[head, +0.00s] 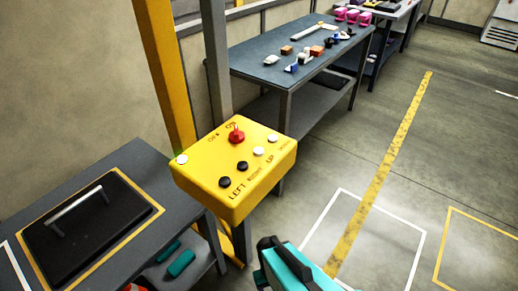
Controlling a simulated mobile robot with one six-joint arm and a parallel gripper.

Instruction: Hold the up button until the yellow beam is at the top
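A yellow control box (207,193) stands left of the middle. Its front row has two black buttons by the labels LEFT and RIGHT, then two white ones. The white button (258,152) by the label UP is the up button; nothing touches it. A thick yellow upright (165,75) rises behind the box and leaves the top edge. I cannot tell whether it belongs to the yellow beam. A teal and black part, seemingly my arm's end with my gripper (270,245), is low in the middle, below and apart from the box. Its fingers cannot be made out.
A red button (237,137) and a white round piece (181,160) are also on the box. A grey bench (110,165) with a handled black plate (85,235) is at left. A long table (258,62) with small parts stands behind. Marked floor (350,165) at right is clear.

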